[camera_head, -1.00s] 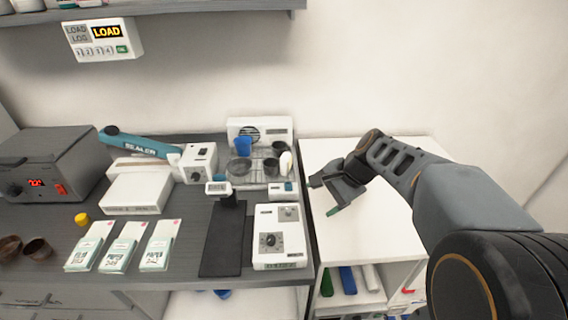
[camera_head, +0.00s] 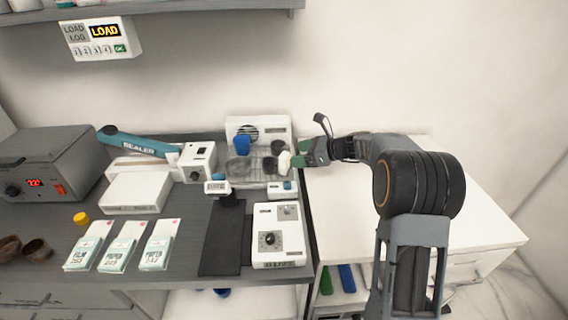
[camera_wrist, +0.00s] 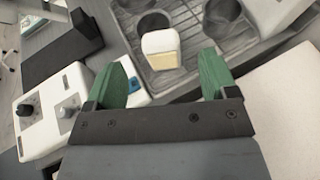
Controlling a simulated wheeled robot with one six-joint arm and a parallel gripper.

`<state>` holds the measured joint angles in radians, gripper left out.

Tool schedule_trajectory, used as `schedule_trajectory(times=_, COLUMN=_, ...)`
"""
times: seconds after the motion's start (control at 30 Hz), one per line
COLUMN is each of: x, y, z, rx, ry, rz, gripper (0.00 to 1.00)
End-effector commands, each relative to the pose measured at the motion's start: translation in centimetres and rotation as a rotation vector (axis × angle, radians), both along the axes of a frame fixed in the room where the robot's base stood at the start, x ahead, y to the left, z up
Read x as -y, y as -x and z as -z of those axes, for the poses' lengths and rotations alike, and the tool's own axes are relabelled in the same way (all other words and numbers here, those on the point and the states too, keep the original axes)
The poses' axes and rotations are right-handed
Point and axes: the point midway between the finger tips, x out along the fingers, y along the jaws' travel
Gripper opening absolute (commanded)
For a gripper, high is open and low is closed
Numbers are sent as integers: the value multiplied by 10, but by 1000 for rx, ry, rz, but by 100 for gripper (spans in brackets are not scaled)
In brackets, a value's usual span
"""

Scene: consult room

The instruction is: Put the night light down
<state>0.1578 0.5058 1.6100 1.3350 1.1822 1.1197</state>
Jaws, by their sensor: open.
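The night light, a small white rounded block with a pale yellow lower part, shows in the wrist view (camera_wrist: 161,48) just beyond my fingertips. In the head view the night light (camera_head: 284,161) is at the right edge of the wire rack, close to my gripper. My gripper (camera_head: 302,159) reaches in from the right, its green fingers spread. In the wrist view my gripper (camera_wrist: 161,80) is open, with nothing between the fingers. The night light looks upright on or over the rack; its exact contact with the rack is hard to tell.
The wire rack (camera_wrist: 215,66) holds dark cups (camera_wrist: 222,14) and a blue cup (camera_head: 243,146). A white dial box (camera_head: 279,234) and a black stand (camera_head: 223,237) are in front. The white cabinet top (camera_head: 345,205) to the right is mostly clear.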

Motion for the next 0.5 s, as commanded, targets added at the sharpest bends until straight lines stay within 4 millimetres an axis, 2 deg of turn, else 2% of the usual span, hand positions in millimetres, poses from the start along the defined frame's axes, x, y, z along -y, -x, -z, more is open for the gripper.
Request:
schedule_trajectory(times=0.33, x=-15, y=-6, z=7, rx=0, ry=2, rz=-1, gripper=79)
schedule_trajectory(times=0.5, x=-31, y=-12, z=15, rx=-2, ry=1, rz=-3, gripper=79)
